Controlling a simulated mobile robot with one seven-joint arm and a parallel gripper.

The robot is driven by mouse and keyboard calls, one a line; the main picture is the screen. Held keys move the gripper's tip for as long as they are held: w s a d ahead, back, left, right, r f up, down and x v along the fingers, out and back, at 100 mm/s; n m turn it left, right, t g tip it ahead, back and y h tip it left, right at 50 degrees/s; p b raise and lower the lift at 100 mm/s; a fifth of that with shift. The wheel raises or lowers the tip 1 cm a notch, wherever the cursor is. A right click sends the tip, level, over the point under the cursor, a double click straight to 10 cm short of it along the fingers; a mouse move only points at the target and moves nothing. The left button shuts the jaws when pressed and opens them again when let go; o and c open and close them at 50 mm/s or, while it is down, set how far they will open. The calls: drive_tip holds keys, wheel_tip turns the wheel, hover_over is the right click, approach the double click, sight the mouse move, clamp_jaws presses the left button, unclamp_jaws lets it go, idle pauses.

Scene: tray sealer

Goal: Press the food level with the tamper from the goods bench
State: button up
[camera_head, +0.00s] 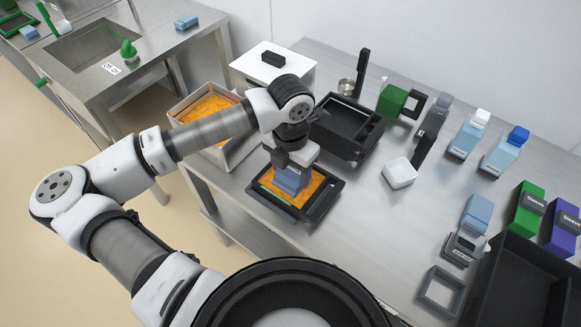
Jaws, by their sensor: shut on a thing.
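A black tray (318,213) lies on the steel bench with orange food (315,183) in it. My gripper (291,160) is over this tray, shut on a blue block (291,179) that may be the tamper. The block stands roughly upright at the food and hides part of it. I cannot tell whether its underside touches the food. A green strip (267,187) shows at the tray's left side. A white block with a black upright handle (400,173) lies on the bench to the right.
A black machine base (347,135) stands just behind the tray. A bin of orange food (184,105) is at the left. Several bottles and boxes, such as a green sleeve box (526,209), stand at the right.

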drive_tip(key=shift+s+f, duration=0.1)
drive_tip(key=shift+f, duration=0.05)
drive_tip(key=shift+r+p, duration=1.35)
drive_tip(key=shift+r, duration=2.5)
